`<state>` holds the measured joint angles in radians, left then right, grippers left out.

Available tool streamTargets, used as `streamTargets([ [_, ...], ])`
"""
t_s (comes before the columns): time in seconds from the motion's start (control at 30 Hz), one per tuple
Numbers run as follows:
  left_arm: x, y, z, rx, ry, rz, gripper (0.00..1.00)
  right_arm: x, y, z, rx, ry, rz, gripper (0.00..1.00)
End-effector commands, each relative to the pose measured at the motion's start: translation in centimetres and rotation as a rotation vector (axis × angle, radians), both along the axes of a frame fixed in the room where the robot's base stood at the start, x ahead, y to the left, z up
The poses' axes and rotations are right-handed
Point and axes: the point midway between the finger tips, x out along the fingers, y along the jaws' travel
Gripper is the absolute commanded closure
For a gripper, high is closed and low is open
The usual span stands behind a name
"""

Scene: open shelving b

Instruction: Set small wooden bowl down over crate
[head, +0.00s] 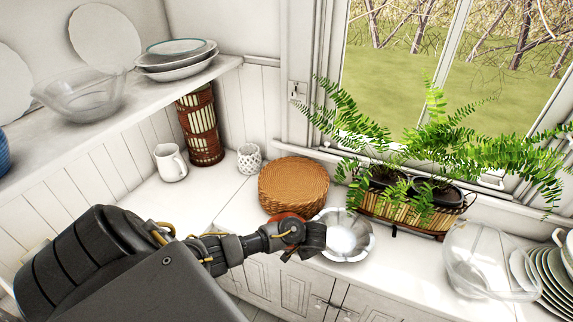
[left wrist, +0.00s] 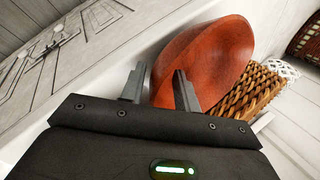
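The small wooden bowl (left wrist: 215,55) is reddish brown and lies just beyond my left gripper in the left wrist view. In the head view only a red sliver of the bowl (head: 287,216) shows behind my left gripper (head: 304,246). The two fingers of the left gripper (left wrist: 160,86) stand apart; the right one overlaps the bowl and the left one is beside its edge. Contact cannot be told. A round woven wicker piece (head: 293,183), possibly the crate, stands right behind the bowl; its woven side (left wrist: 240,88) also shows in the wrist view. My right gripper is not in view.
A shiny metal bowl (head: 345,236) sits close right of my left gripper. A fern planter (head: 415,208) stands behind it. A glass bowl (head: 480,265) and stacked plates (head: 545,280) are at right. A white pitcher (head: 170,162) is at left.

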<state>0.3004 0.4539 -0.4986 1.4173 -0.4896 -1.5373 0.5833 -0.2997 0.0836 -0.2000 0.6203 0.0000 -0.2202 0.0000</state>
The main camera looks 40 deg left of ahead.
Motion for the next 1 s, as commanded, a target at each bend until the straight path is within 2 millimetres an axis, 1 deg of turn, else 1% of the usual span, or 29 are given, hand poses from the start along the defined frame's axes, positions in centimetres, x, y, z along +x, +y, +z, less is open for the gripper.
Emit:
streamTargets([
  [0.1,0.08,0.46,-0.82,0.001,0.001,0.0,0.68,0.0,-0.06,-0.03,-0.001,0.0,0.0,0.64],
  [0.33,0.12,0.46,-0.94,-0.001,-0.001,0.0,0.68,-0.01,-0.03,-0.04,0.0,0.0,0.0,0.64],
  [0.37,0.12,0.46,-0.94,-0.001,-0.001,0.0,0.71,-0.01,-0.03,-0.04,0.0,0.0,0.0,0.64],
  [0.5,0.11,0.45,-0.93,-0.001,0.0,0.0,0.89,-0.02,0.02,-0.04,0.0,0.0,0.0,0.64],
  [0.6,0.11,0.45,-0.93,-0.001,0.0,0.0,1.0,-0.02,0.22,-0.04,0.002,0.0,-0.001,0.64],
  [0.8,0.12,0.46,-0.9,-0.001,0.0,0.0,1.0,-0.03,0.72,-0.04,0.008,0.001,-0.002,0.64],
  [1.0,0.11,0.45,-0.83,-0.001,0.0,0.0,1.0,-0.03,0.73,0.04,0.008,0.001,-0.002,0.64],
])
